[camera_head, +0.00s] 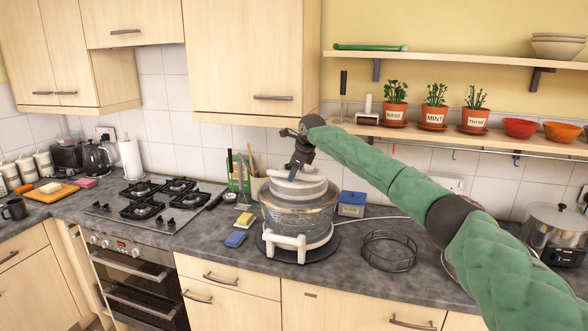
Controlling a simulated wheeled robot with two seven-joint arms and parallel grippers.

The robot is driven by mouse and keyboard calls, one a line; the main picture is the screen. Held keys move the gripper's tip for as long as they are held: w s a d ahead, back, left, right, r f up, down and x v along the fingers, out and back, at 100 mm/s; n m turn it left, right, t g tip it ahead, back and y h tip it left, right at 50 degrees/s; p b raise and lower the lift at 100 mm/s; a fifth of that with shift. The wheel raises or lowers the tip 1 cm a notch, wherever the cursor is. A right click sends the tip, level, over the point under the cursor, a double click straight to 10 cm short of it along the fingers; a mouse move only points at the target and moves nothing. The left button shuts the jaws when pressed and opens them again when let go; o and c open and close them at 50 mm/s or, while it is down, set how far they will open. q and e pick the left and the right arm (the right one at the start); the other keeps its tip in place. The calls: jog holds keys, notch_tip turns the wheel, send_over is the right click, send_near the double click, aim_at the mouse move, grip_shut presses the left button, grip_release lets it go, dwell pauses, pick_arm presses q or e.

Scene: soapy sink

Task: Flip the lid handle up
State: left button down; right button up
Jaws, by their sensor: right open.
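A glass-bowled cooker (297,221) stands on the counter in the middle of the head view, in a white frame with legs. Its round white lid (302,192) sits on top of the bowl. My right arm comes in from the right, and my right gripper (292,174) points down just above the lid's top. It is open. The lid handle is largely hidden behind the gripper, so I cannot tell its position or whether the gripper touches it. My left gripper is not in view.
A black wire ring (390,266) lies right of the cooker. A blue box (352,210) stands behind it, and sponges (235,239) lie to its left. A gas hob (157,200) is farther left. A shelf with potted herbs (433,117) hangs behind my right arm.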

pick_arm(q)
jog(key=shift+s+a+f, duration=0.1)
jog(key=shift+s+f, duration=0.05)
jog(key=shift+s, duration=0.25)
pick_arm(e)
jog(key=shift+w+a+f, duration=0.1)
jog(key=shift+f, duration=0.25)
grip_shut()
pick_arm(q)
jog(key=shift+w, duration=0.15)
pick_arm(e)
jog(key=shift+r, duration=0.1)
